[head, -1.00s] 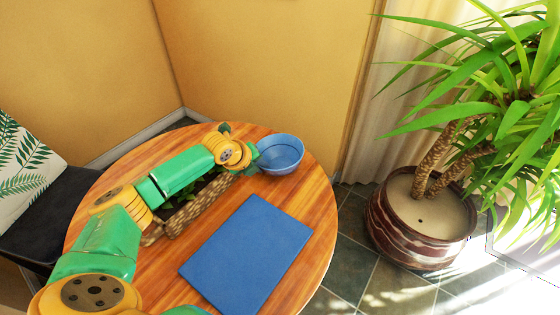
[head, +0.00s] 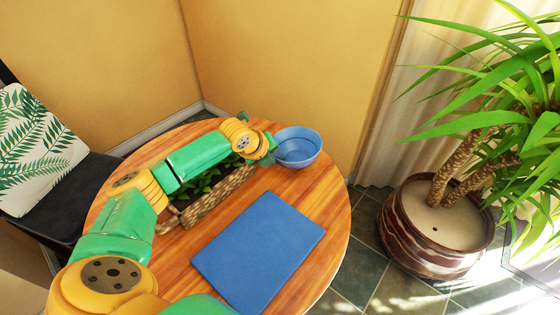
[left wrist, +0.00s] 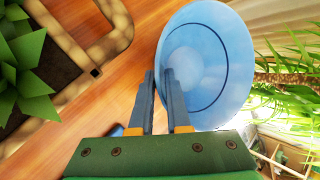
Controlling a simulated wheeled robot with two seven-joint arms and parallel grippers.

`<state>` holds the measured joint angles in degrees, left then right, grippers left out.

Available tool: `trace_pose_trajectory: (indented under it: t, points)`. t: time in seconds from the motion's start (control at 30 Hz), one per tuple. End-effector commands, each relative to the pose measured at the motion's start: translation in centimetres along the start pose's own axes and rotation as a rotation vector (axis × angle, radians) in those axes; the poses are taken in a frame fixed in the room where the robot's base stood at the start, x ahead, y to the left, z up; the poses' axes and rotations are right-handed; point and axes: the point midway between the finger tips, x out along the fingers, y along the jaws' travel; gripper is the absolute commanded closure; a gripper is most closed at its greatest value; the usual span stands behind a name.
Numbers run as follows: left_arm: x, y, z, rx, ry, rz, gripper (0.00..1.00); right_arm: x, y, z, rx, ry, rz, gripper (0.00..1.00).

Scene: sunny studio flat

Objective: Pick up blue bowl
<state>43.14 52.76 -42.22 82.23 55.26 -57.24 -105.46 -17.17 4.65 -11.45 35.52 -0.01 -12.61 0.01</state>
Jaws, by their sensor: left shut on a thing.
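The blue bowl (head: 302,145) is at the far right edge of the round wooden table in the head view. It fills the upper middle of the left wrist view (left wrist: 215,50), with a dark line round its inside. My left gripper (head: 277,153) reaches across the table to the bowl's left side and is shut on its wall. In the left wrist view the two grey fingers (left wrist: 168,82) stand at the bowl's near rim, one inside and one outside. I cannot tell for sure whether the bowl's base is clear of the table. My right gripper is not seen.
A wicker planter (head: 215,198) with green leaves sits under my left arm. A blue rectangular board (head: 260,250) lies on the table (head: 325,235). A large potted plant (head: 437,235) stands on the floor to the right. A dark chair with a leaf-print cushion (head: 40,150) is at left.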

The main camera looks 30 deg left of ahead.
Motion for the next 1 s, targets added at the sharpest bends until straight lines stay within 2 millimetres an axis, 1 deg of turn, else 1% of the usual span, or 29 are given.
trace_pose_trajectory:
  t: [0.03,0.07,0.13,0.27,0.33,0.4,0.5,0.6,0.7,0.83,1.0]
  points:
    - [-1.2,-0.9,0.5,0.002,-0.005,-0.008,1.00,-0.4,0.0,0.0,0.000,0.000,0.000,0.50]
    - [-2.0,-0.8,0.4,0.004,-0.005,-0.005,1.00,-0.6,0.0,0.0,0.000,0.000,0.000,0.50]
    - [-4.2,-0.8,0.0,0.009,-0.005,-0.002,1.00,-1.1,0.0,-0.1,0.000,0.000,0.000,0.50]
    - [-9.2,-0.9,-0.7,0.009,-0.008,0.000,1.00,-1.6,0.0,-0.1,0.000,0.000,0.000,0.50]
    - [-10.8,0.3,-1.9,0.008,-0.006,0.006,1.00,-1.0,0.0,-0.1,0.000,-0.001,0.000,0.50]
    - [-12.5,0.9,-2.7,0.006,-0.007,0.005,1.00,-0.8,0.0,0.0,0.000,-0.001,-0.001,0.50]
    - [-14.2,1.6,-3.5,0.005,-0.007,0.004,1.00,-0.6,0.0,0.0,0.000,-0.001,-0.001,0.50]
    - [-15.5,1.9,-4.2,0.004,-0.005,0.001,1.00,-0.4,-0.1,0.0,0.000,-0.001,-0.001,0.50]
    - [-16.3,2.1,-4.5,0.003,-0.005,0.000,1.00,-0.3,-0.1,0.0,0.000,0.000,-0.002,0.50]
    - [-16.8,2.3,-4.9,0.002,-0.002,-0.001,1.00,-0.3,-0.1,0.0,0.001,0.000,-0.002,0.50]
    - [-17.0,2.3,-4.9,0.000,-0.002,-0.001,1.00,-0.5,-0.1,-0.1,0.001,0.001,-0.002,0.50]
